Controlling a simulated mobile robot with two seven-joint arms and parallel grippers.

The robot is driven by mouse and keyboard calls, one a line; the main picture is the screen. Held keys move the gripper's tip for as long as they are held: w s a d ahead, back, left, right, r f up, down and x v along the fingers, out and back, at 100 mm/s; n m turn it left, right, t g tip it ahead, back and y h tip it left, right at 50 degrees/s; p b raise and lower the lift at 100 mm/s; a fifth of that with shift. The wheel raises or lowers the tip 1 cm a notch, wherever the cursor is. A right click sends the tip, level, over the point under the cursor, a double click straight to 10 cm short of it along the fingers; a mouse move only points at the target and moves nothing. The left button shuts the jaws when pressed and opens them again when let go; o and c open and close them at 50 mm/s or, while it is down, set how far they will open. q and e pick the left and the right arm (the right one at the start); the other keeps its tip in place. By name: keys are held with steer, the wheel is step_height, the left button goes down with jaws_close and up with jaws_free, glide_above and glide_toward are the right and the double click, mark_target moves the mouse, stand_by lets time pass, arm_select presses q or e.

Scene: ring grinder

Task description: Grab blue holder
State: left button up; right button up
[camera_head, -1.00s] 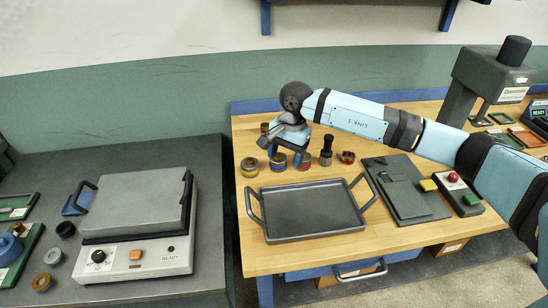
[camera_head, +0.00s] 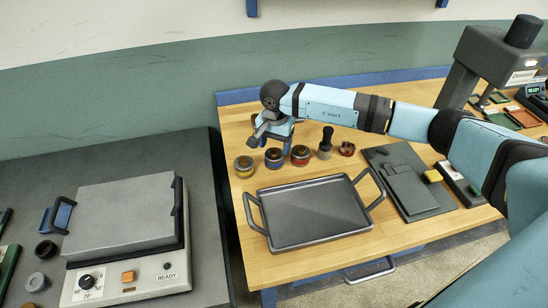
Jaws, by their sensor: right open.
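My right gripper (camera_head: 272,132) reaches in from the right over the back left of the wooden table and points down. Its jaws are open, with nothing seen between them. Just below and in front of it is a short round holder with a blue band (camera_head: 274,158); a gap or contact cannot be told. A blue upright piece (camera_head: 58,215) stands on the dark left table. Which piece is the blue holder is not certain. My left gripper is not in view.
A dark tray (camera_head: 312,214) with two handles lies in front of the holders. A dark-handled tool (camera_head: 326,143) and a small reddish ring (camera_head: 347,149) stand to the right. A grey press machine (camera_head: 127,218) occupies the left table. A dark flat plate (camera_head: 408,188) lies right of the tray.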

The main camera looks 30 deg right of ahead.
mark_target(274, 152)
steer(key=shift+f, duration=0.45)
step_height(274, 152, down, 5)
steer(key=shift+a+r+p, duration=0.1)
steer(key=shift+r+p, duration=0.1)
steer(key=shift+p, duration=0.45)
steer(key=c, duration=0.9)
steer(key=shift+w+r, duration=0.1)
steer(key=shift+c, duration=0.7)
